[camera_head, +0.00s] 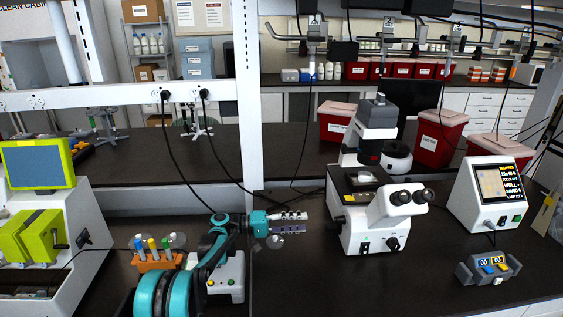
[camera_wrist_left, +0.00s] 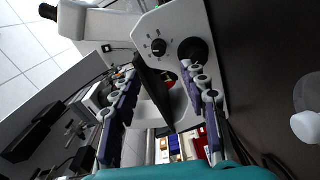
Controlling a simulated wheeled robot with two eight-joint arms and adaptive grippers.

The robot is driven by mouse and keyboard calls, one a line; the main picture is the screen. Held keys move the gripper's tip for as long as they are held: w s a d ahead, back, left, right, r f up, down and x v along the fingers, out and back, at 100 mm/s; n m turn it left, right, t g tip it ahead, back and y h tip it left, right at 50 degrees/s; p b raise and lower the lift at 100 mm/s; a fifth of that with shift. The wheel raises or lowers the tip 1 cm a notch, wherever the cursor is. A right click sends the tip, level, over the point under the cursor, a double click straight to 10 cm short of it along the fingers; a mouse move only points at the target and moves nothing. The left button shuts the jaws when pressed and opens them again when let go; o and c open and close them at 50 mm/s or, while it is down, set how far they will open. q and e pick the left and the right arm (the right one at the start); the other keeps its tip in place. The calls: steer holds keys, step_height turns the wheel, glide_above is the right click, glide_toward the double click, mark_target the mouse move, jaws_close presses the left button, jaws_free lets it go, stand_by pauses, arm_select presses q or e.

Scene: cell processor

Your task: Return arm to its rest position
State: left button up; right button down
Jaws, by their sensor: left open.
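My left arm reaches up from the bottom of the head view, and its teal wrist bends to the right. My left gripper (camera_head: 304,222) is open and empty above the dark bench, just left of the white microscope (camera_head: 366,217). In the left wrist view the two fingers of the gripper (camera_wrist_left: 165,75) are spread with nothing held between them. The microscope's white body and black knob (camera_wrist_left: 158,47) fill the upper middle of that view, beyond the fingers. My right gripper is not in view.
An orange tube rack (camera_head: 158,262) with coloured caps stands left of my arm. A white device (camera_head: 223,278) is close behind the arm. A white screen unit (camera_head: 493,193) and a grey control box (camera_head: 488,267) stand to the right. The front middle bench is clear.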

arm_select(q)
steer(key=s+a+r+n+t+y, duration=0.1)
steer(key=s+a+r+t+y, duration=0.15)
steer(key=s+a+y, duration=0.4)
steer(key=s+a+r+n+t+y, duration=0.1)
steer(key=s+a+r+y, duration=0.25)
steer(key=s, duration=0.65)
steer(key=s+a+f+t+y, duration=0.1)
steer(key=s+a+f+y, duration=0.3)
steer(key=s+a, duration=0.4)
steer(key=s+a+f+t+y, duration=0.2)
steer(key=s+a, duration=0.6)
steer(key=s, duration=0.4)
step_height(320, 180, down, 3)
steer(key=shift+s+a+r+y, duration=0.2)
steer(key=shift+a+y, duration=0.2)
steer(key=shift+y, duration=0.5)
steer(key=shift+c, duration=1.2)
steer(key=shift+d, duration=0.1)
